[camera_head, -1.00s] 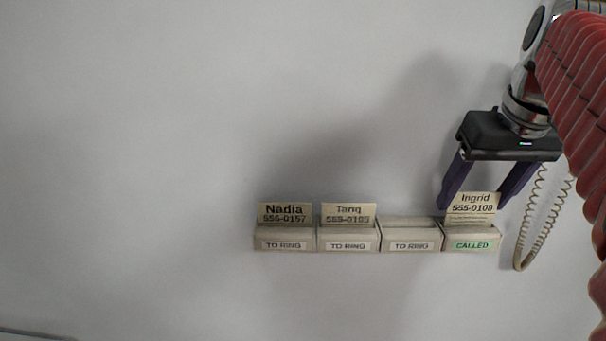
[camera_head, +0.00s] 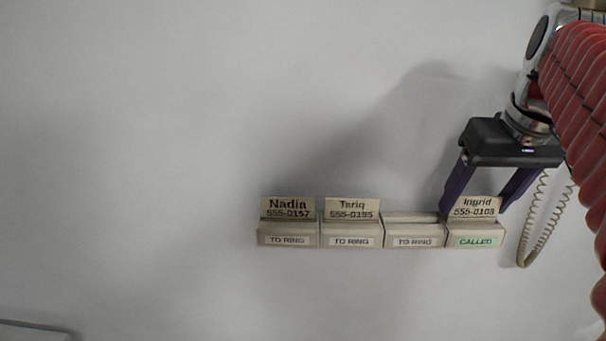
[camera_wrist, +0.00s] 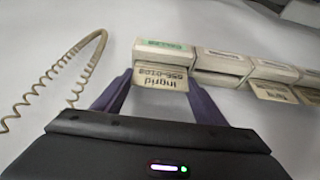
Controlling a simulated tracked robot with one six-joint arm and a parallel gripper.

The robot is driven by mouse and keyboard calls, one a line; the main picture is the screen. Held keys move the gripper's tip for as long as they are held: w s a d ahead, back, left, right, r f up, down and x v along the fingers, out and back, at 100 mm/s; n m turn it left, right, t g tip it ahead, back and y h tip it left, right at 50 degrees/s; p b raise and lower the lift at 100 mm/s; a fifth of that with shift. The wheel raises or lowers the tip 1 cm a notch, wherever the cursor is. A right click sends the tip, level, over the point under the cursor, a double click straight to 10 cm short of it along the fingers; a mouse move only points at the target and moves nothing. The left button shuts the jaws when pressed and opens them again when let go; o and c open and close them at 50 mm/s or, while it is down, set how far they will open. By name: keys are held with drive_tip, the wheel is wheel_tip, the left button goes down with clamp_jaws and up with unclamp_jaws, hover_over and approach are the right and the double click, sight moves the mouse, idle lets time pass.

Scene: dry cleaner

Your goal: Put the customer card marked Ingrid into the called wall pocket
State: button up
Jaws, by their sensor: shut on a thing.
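The Ingrid card (camera_head: 474,207) stands in the CALLED pocket (camera_head: 474,241), the rightmost of the row, with a green label. Its lower part is hidden inside the pocket; its name and number show above the rim. My gripper (camera_head: 478,208) is above the pocket and shut on the card, one purple finger at each side edge. In the wrist view the card (camera_wrist: 161,78) appears upside down between the fingers, at the CALLED pocket (camera_wrist: 165,50).
The Nadia card (camera_head: 288,208) and Tariq card (camera_head: 351,208) stand in the two left TO RING pockets. The third TO RING pocket (camera_head: 414,241) shows no card. A coiled cord (camera_head: 543,235) hangs right of the row. The wall left of the row is bare.

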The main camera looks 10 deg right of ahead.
drive_tip(key=o, duration=1.1)
drive_tip(key=shift+c, duration=0.2)
drive_tip(key=shift+r, duration=3.5)
